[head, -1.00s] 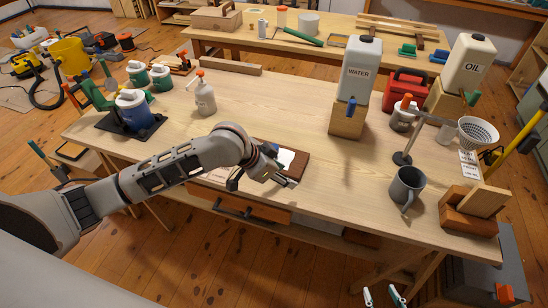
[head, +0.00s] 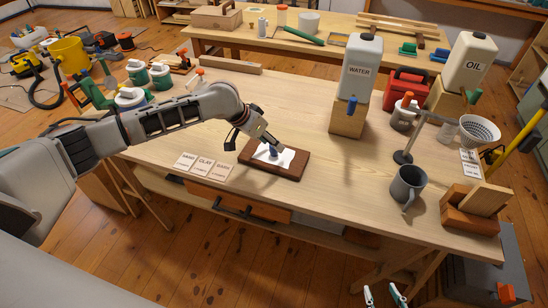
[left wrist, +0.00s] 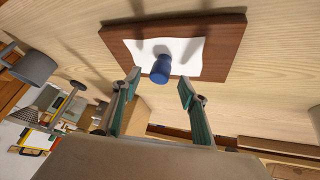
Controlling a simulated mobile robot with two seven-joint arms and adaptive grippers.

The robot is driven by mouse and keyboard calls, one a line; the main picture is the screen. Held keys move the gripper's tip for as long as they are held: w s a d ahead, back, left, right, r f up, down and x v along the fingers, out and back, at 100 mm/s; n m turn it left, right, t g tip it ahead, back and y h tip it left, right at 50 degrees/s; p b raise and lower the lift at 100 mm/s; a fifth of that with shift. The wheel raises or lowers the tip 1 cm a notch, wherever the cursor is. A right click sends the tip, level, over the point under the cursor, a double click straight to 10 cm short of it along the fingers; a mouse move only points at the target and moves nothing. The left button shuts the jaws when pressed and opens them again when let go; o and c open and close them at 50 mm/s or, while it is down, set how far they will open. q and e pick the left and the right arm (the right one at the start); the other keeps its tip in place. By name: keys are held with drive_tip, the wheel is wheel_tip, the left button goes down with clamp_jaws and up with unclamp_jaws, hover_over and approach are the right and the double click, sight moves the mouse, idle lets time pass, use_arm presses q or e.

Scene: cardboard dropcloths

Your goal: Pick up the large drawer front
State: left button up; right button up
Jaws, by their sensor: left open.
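A brown wooden board (head: 297,171) lies flat on the workbench with a white sheet (head: 287,158) on it. A small blue knob-like piece (head: 272,151) stands on the sheet; it also shows in the left wrist view (left wrist: 160,69). My left gripper (left wrist: 159,78) is open, with its fingers apart on either side of the blue piece and nothing held. An orange-brown drawer front (head: 270,213) with a dark handle is set under the bench's front edge. I cannot tell which piece is the large drawer front. My right gripper (head: 384,294) is open and empty at the bottom of the head view.
Labelled cards (head: 205,166) lie left of the board. A grey mug (head: 407,187), a water container (head: 360,70) on a wooden block and stacked wooden blocks (head: 468,222) stand to the right. Lidded jars stand at the far left. Bare bench top lies behind the board.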

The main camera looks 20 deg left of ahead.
use_arm(q)
drive_tip(key=shift+x, duration=1.2)
use_arm(e)
drive_tip(key=shift+s+f, duration=0.1)
drive_tip(key=shift+f, duration=0.35)
use_arm(q)
clamp_jaws()
use_arm(e)
drive_tip(key=shift+r, duration=0.25)
use_arm(q)
drive_tip(key=shift+w+d+r, duration=0.15)
drive_tip(key=shift+r, duration=0.2)
